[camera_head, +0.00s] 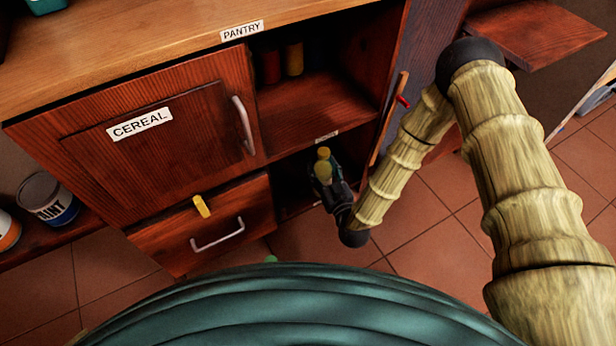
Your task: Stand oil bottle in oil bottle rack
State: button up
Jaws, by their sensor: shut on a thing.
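My gripper (330,182) is at the lower open compartment of the cabinet, in the middle of the view. It is shut on a small bottle (323,173) with an olive-yellow top, probably the oil bottle. Another yellow top (323,153) shows just behind it; I cannot tell whether it belongs to a second bottle. The gripper's dark fingers and the shadow hide most of the bottle's body. The oil bottle rack cannot be made out; the lower compartment is dark and partly covered by my gripper.
The open pantry shelf (315,112) above holds a red jar (271,66) and a yellow jar (294,58). A cabinet door (393,115) stands open to the right. The cereal door (150,135) and the drawer (215,228) are at left. Floor tiles (420,215) are clear at right.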

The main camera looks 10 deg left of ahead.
jog(key=shift+w+a+f, duration=0.1)
jog(key=shift+w+f, duration=0.1)
jog(key=shift+f, duration=0.05)
jog(key=w+d+f+b, duration=0.1)
jog(key=w+f+b, duration=0.1)
jog(key=w+b, duration=0.2)
jog(key=w+d+f+b, duration=0.1)
jog(key=w+f+b, duration=0.2)
jog(key=w, duration=0.8)
jog(key=shift+w+d+b, duration=0.25)
jog(key=shift+d+b, duration=0.15)
jog(key=shift+b, duration=0.7)
jog(key=o, duration=1.5)
jog(key=shift+f, duration=0.1)
